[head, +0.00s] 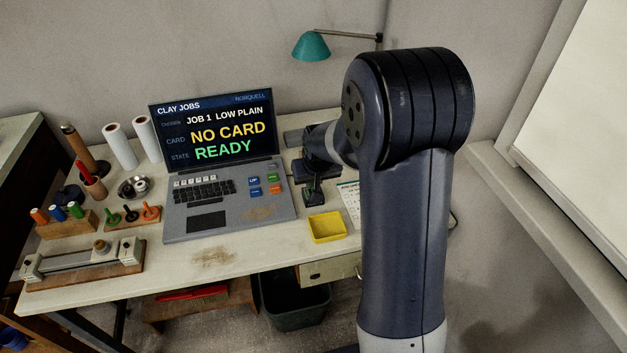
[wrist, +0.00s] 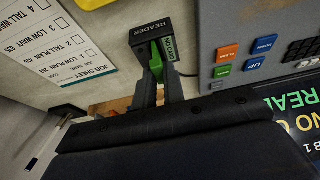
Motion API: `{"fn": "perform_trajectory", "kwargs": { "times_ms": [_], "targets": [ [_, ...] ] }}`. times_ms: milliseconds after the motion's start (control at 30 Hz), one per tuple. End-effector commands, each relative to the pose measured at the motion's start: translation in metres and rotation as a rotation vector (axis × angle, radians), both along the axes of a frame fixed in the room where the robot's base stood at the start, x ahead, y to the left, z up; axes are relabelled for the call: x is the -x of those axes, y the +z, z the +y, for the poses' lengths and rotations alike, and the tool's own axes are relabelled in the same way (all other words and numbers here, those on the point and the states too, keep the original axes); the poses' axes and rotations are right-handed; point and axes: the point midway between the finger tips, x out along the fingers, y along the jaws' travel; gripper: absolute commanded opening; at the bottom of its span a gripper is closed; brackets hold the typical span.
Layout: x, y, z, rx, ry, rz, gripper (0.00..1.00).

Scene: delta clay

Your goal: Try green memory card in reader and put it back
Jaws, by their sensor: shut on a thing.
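The green memory card (wrist: 169,48) is between the fingers of my gripper (wrist: 160,72) in the wrist view, and the gripper is shut on it. The card's far end is at the black reader (wrist: 150,27); I cannot tell whether it is in the slot. In the head view my gripper (head: 313,190) is low over the table, right of the laptop (head: 225,205); the card cannot be made out there. The laptop screen (head: 218,128) reads "NO CARD" and "READY".
A yellow tray (head: 327,228) stands at the table's front edge, and a job sheet (wrist: 55,45) lies left of the reader in the wrist view. Spools (head: 58,213), stamps (head: 132,215) and a wooden-based device (head: 85,265) are left of the laptop. A teal lamp (head: 311,46) hangs behind.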

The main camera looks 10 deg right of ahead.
Motion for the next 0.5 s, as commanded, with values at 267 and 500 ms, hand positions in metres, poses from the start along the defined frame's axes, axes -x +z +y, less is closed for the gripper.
{"fn": "perform_trajectory", "kwargs": {
  "times_ms": [267,500],
  "targets": [
    [0.0001,-0.0092,0.0000,0.000,0.000,0.000,0.00],
    [0.0001,-0.0090,0.0000,0.000,0.000,0.000,0.00]
  ]
}}
